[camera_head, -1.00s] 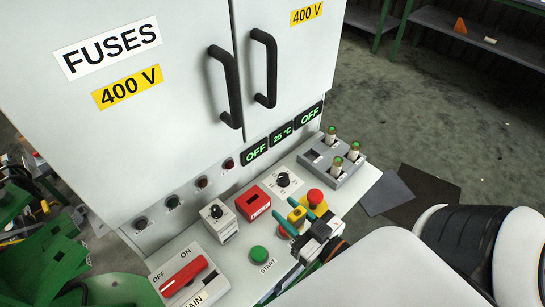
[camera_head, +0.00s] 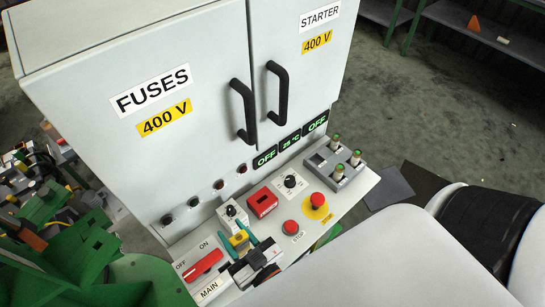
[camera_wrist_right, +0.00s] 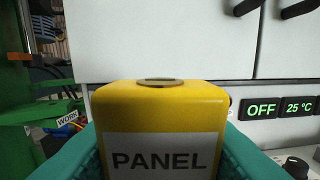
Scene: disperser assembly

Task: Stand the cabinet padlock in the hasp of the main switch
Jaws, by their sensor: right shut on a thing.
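The padlock is a yellow block (camera_head: 239,238) between the teal fingers of my right gripper (camera_head: 243,241) in the head view. In the right wrist view the yellow padlock (camera_wrist_right: 160,108) fills the space between the teal fingers, with a PANEL label facing the camera and a round metal disc on top. Its shackle is not visible. The main switch (camera_head: 203,263) has a red handle between OFF and ON, with a MAIN label in front. The gripper is just right of this switch, apart in the picture. I cannot make out the hasp. My left gripper is not in view.
A dial switch (camera_head: 232,213) and a red slotted box (camera_head: 262,202) stand close behind the gripper. A red stop button (camera_head: 291,227) and an emergency stop (camera_head: 317,201) lie to its right. The cabinet doors (camera_head: 180,75) rise behind the panel.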

